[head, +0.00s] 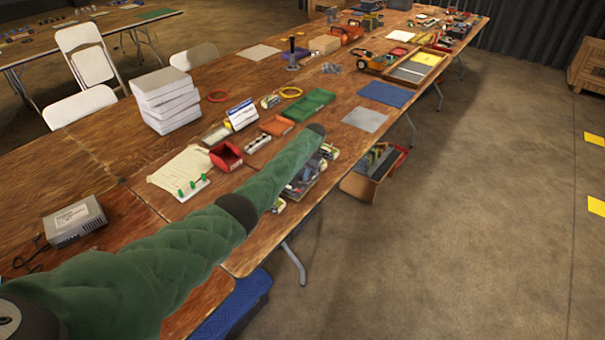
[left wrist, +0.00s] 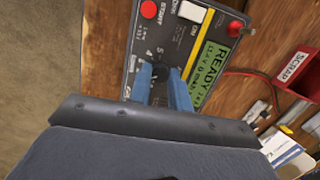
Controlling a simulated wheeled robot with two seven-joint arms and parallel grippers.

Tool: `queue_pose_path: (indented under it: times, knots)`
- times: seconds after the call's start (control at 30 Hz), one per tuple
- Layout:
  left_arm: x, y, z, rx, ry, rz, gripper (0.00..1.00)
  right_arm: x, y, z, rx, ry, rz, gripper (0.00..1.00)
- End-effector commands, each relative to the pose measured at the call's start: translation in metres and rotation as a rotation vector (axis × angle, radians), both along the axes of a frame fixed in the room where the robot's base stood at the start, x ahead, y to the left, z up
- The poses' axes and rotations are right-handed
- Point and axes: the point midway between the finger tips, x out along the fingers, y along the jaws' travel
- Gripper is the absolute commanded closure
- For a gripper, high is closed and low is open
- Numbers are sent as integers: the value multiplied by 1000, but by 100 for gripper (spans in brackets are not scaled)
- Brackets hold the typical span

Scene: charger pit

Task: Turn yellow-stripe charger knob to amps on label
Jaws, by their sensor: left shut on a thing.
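The charger (left wrist: 186,36) fills the upper middle of the left wrist view. It has a dark face, a yellow stripe (left wrist: 229,50) and a green READY display (left wrist: 213,62). A red button (left wrist: 149,9) and a white switch (left wrist: 188,32) sit above the dark knob (left wrist: 160,74). The blue fingers of my left gripper (left wrist: 163,76) are closed around the knob. Scale numbers including 4 and 5 show beside it; the pointer is hidden. In the head view my green-sleeved left arm covers most of this spot. My right gripper is not in view.
A red SCRAP bin (left wrist: 297,72) stands right of the charger in the left wrist view, with a red cable (left wrist: 255,73) nearby.

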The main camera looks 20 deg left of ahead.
Motion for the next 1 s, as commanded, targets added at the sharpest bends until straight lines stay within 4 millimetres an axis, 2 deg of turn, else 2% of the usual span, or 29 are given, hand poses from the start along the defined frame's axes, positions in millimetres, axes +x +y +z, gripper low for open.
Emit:
queue_pose_path:
  times: [0.43,1.0]
  knots:
    - [1,-1,2,11,34,-209,100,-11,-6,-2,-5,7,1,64]
    - [1,-1,2,12,39,-236,100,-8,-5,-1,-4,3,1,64]
